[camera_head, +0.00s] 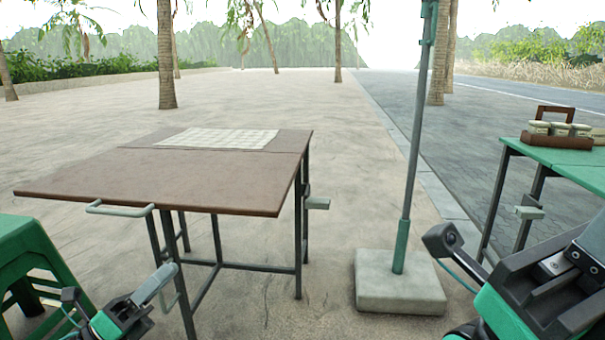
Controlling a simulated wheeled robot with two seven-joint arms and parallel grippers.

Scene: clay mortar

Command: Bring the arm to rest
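My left gripper (150,287) is at the lower left, low in front of the brown table and beside the green stool. Nothing shows in it, and its finger gap is not clear from this angle. My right arm comes in at the lower right corner, with its black and green wrist part (535,295) large and close to the camera. The fingertips of my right gripper cannot be made out. Neither arm is seen touching anything.
A brown folding table (215,175) with a pale gridded sheet (217,139) stands ahead. A green stool (28,250) is at left. A pole rises from a concrete block (400,285). A green table (568,160) at right holds a wooden carrier (556,140) with jars. Pavement between is clear.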

